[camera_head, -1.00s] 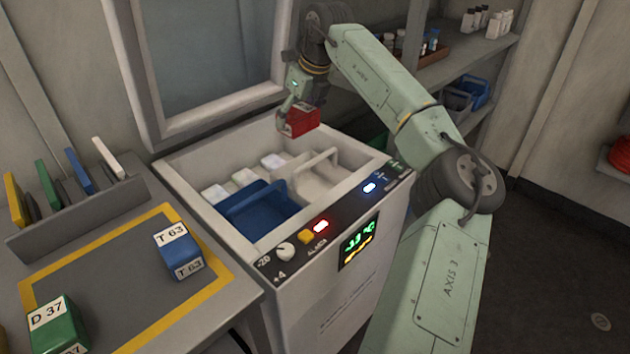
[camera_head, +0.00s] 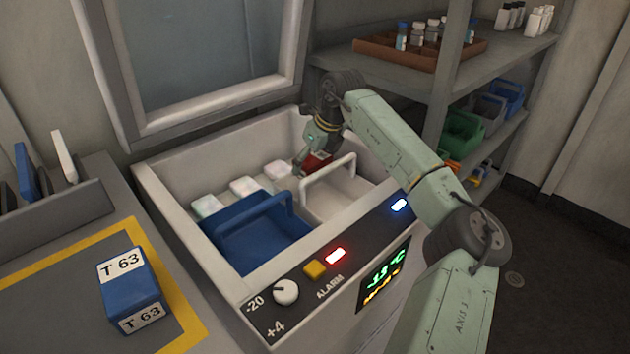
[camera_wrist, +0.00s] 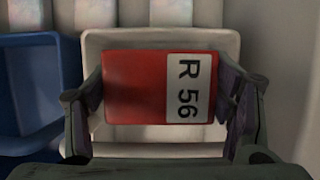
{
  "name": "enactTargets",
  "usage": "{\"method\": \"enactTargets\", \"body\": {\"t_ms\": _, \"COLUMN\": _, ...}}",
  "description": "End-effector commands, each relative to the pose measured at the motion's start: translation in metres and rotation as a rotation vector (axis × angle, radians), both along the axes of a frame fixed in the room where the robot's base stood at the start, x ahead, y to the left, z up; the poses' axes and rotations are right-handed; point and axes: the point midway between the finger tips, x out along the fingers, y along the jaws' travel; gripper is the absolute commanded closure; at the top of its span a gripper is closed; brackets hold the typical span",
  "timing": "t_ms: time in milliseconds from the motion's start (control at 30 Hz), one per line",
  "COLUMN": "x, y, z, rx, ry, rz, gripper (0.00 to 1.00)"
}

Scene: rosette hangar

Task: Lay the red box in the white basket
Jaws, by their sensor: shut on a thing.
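The red box (camera_head: 318,162) is held in my gripper (camera_head: 302,165). In the wrist view the red box (camera_wrist: 137,88) shows a white label reading R 56, with a finger of my gripper (camera_wrist: 160,100) at each side. The white basket (camera_head: 352,192) with a raised handle stands in the open white chest, right of the blue basket. In the wrist view the white basket's rim (camera_wrist: 232,42) frames the box from behind. The box is over or inside the basket's far part; I cannot tell whether it touches the bottom.
The blue basket (camera_head: 255,240) sits close to the left of the white one. Several white packs (camera_head: 245,187) lie along the chest's back. The raised lid (camera_head: 205,55) stands behind. A blue T 63 box (camera_head: 131,290) is on the left table; shelves stand at right.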

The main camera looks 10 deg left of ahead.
Motion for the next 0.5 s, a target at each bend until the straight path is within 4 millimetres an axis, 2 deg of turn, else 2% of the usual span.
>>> {"method": "enactTargets", "body": {"t_ms": 167, "x": 0.000, "y": 0.000, "z": -0.013, "rx": 0.001, "ry": 0.000, "rz": 0.000, "gripper": 0.58}}
{"method": "enactTargets", "body": {"t_ms": 400, "x": 0.000, "y": 0.000, "z": -0.043, "rx": 0.000, "ry": 0.000, "rz": 0.001, "gripper": 0.58}}
{"method": "enactTargets", "body": {"t_ms": 500, "x": 0.000, "y": 0.000, "z": -0.045, "rx": 0.001, "ry": -0.003, "rz": 0.001, "gripper": 0.58}}
